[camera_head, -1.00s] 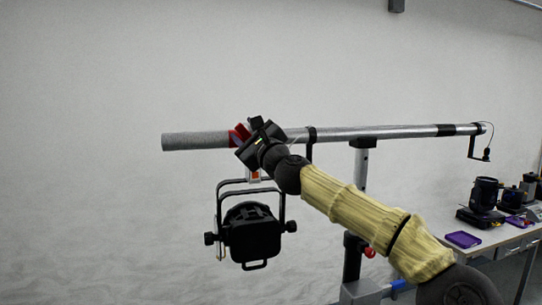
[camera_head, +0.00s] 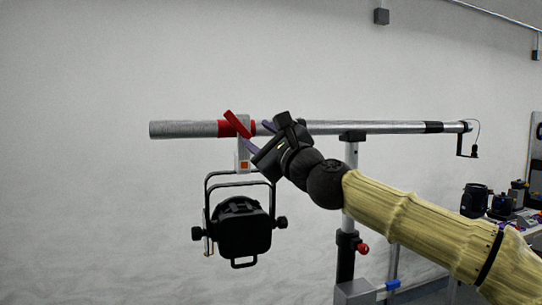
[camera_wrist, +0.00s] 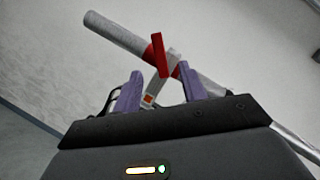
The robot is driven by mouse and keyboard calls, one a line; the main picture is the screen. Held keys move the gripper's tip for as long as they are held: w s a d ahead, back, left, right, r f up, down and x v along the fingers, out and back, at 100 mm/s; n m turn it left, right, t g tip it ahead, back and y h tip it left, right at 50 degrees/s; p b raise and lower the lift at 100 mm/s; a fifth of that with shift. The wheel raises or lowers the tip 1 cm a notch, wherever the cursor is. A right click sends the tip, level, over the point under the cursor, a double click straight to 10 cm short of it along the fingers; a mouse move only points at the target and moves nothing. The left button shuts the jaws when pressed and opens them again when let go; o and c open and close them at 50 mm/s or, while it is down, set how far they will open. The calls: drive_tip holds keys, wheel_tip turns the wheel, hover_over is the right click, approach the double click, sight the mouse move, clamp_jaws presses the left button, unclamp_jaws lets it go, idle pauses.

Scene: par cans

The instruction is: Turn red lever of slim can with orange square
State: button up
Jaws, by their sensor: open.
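The slim can (camera_head: 243,232) is black and hangs by its yoke under the horizontal pipe (camera_head: 185,129). Its grey clamp (camera_head: 243,157) carries an orange square (camera_head: 244,166). The red lever (camera_head: 236,123) slants across the pipe at the clamp's top, its upper end to the left. In the wrist view the lever (camera_wrist: 159,55) stands between and beyond the two purple fingers, and the orange square (camera_wrist: 148,99) shows below it. My gripper (camera_head: 258,140) is open and empty, just right of the clamp; it also shows in the wrist view (camera_wrist: 160,88). I see no contact with the lever.
A red band (camera_head: 226,129) wraps the pipe beside the clamp. A stand post (camera_head: 351,200) with a red knob (camera_head: 362,248) holds the pipe up. Another black hook clamp (camera_head: 465,145) hangs at the pipe's right end. Dark cans (camera_head: 474,198) stand far right. Left of the can is free.

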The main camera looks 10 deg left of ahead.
drive_tip(key=b+v, duration=0.1)
drive_tip(key=v, duration=0.3)
drive_tip(key=shift+b, duration=0.4)
drive_tip(key=shift+c, duration=0.2)
